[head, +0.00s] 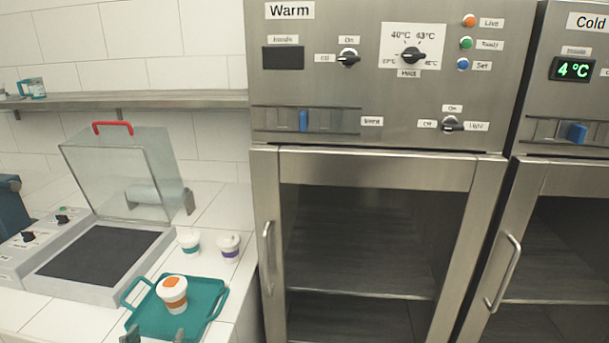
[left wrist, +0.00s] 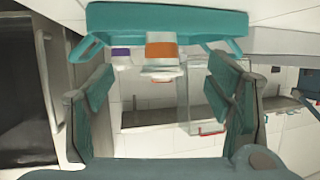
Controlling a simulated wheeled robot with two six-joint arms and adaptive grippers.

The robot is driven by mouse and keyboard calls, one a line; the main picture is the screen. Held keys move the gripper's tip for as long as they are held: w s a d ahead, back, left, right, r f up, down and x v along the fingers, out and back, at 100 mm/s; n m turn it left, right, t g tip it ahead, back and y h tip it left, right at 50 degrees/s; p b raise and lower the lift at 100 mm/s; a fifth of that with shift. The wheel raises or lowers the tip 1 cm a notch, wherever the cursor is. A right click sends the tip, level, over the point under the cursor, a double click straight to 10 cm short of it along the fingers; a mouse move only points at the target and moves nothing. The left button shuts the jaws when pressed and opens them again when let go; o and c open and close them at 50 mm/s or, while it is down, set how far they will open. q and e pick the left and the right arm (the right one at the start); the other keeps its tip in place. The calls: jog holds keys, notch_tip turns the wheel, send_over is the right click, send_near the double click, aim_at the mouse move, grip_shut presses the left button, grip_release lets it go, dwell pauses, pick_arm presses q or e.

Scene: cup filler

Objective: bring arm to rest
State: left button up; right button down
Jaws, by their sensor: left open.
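My left gripper (head: 156,336) shows only by its fingertips at the bottom edge of the head view, at the near side of the teal tray (head: 212,312). Its jaws are apart and empty; both fingers also show in the left wrist view (left wrist: 162,74). A white cup with an orange band and lid spot (head: 172,294) stands upright on the tray, beyond the fingertips. In the left wrist view, which looks upside down, this cup (left wrist: 160,50) appears between the fingers but apart from them. My right gripper is in neither view.
A teal-banded cup (head: 189,241) and a purple-banded cup (head: 229,247) stand on the tiled counter behind the tray. A machine with a raised clear cover (head: 125,175) is at left. The Warm cabinet (head: 376,158) and Cold cabinet (head: 548,170) are shut at right.

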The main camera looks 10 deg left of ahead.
pick_arm(q)
jog(key=s+d+f+m+g+h, duration=0.1)
jog(key=s+d+f+g, duration=0.2)
jog(key=s+d, duration=0.35)
jog(key=s+d+f+m+g+h, duration=0.1)
jog(key=s+d+f+g, duration=0.2)
jog(key=s, duration=0.7)
jog(key=s+d+f+m+g+h, duration=0.1)
jog(key=s+d+f+m+g, duration=0.25)
jog(key=s, duration=0.55)
notch_tip(320, 180, down, 18)
jog(key=n+g, duration=0.2)
jog(key=s+a+f, duration=0.1)
jog(key=s+f, duration=1.3)
jog(key=s, duration=0.1)
jog(key=shift+g, duration=0.35)
jog(key=shift+w, duration=0.1)
